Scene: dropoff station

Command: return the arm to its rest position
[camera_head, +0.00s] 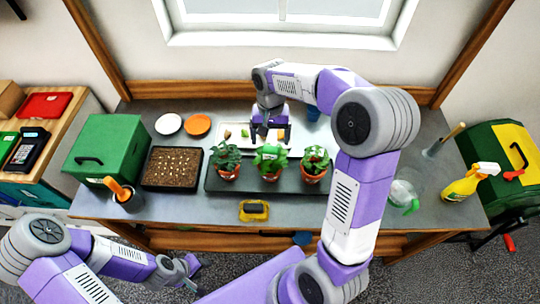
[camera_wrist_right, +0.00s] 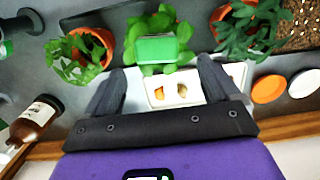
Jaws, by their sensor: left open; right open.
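My right arm reaches across the table in the head view. Its gripper (camera_head: 270,133) points down over a white tray (camera_head: 230,144) behind the potted plants. In the right wrist view the right gripper (camera_wrist_right: 163,82) has its fingers spread, with nothing held between them. The white tray (camera_wrist_right: 157,97) lies beyond the fingers there, with small orange and beige pieces on it. My left gripper (camera_head: 190,268) is open and empty in front of the table, low over the floor.
Potted plants (camera_head: 270,161) stand on a dark tray (camera_head: 222,185) close to the right gripper. A brown bottle (camera_wrist_right: 38,118) shows in the wrist view.

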